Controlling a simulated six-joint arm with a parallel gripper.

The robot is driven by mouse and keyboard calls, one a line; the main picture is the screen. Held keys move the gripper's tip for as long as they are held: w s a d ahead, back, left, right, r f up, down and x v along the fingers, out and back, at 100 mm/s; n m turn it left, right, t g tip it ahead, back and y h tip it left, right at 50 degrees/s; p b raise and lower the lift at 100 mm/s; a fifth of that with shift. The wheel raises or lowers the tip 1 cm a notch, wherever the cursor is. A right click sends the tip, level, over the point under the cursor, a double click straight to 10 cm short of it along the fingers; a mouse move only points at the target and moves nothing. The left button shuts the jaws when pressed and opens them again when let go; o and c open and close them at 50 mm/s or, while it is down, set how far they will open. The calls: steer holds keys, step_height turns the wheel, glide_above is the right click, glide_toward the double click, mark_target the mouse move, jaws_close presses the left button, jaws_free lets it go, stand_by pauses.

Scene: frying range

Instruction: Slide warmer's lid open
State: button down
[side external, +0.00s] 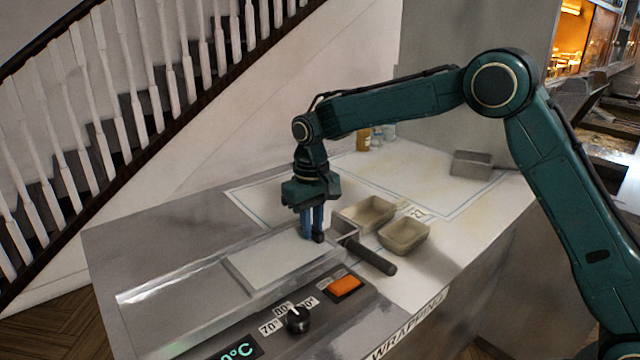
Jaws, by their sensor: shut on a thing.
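The warmer (160,318) is a long grey metal unit along the front of the counter. Its lid (270,264) looks like a flat pale panel on the right part of the warmer's top, with a darker grey stretch to its left. My gripper (317,238) points down at the lid's far right end, with its blue fingers shut. The fingers hide what they hold; from their place it is the lid's grip.
A black handle (372,258) sticks out toward the front right, close beside my gripper. Two beige trays (405,236) stand behind it. A dial (297,320) and an orange switch (345,286) sit on the front panel. A grey metal container (471,164) stands farther back.

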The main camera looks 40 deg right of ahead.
mark_target(237, 273)
steer(key=a, duration=1.7)
steer(key=shift+a+r, duration=0.1)
steer(key=shift+a, duration=0.15)
steer(key=c, duration=1.4)
jaws_free()
steer(key=shift+o, duration=0.2)
steer(key=shift+r, duration=0.1)
step_height(237, 273, up, 14)
steer(key=shift+f, duration=0.25)
steer(key=shift+d, duration=0.1)
